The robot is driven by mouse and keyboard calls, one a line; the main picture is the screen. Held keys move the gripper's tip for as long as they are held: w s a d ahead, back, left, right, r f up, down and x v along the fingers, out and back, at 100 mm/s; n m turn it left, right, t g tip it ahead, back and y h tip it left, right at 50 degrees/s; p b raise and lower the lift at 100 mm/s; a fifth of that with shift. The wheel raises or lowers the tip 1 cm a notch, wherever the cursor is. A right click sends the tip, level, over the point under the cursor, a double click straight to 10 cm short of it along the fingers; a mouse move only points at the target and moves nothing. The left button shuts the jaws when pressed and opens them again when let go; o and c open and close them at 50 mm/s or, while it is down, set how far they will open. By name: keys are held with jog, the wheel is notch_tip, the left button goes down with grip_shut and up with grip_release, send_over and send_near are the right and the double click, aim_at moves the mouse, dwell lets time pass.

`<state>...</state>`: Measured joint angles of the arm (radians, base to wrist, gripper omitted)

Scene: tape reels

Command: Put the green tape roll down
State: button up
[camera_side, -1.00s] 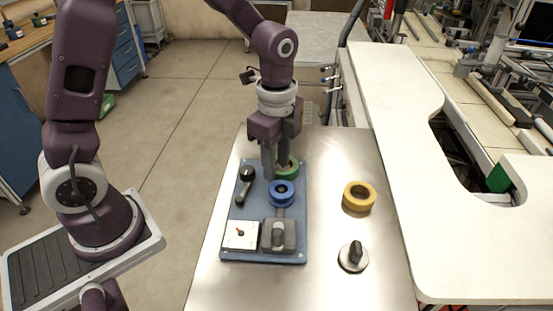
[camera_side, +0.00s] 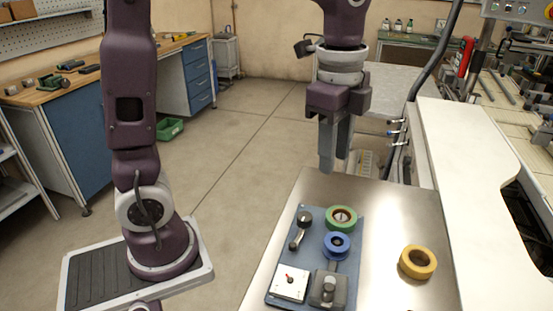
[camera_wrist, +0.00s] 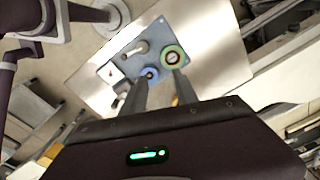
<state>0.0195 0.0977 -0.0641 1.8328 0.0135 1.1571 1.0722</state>
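The green tape roll (camera_side: 341,229) lies flat at the far right corner of the blue board (camera_side: 313,258), beyond the blue roll (camera_side: 337,255). It also shows in the wrist view (camera_wrist: 164,52), with nothing holding it. My gripper (camera_side: 336,165) is raised well above the green roll, its fingers pointing down. In the wrist view its two fingers (camera_wrist: 160,92) are apart with no roll between them, so it is open and empty. The fingers partly cover the board's surroundings in that view.
The board also carries a black-knobbed lever (camera_side: 300,231), a white switch box (camera_side: 289,283) and a grey block (camera_side: 328,289). A yellow roll (camera_side: 417,272) lies on the metal table (camera_side: 395,215) to the right. The table between board and yellow roll is clear.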

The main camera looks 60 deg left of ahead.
jog(key=s+a+n+t, duration=0.2)
jog(key=s+n+t, duration=0.3)
jog(key=s+n, duration=0.8)
jog(key=s, duration=0.2)
jog(key=shift+s+a+r, duration=0.15)
jog(key=shift+s, duration=0.25)
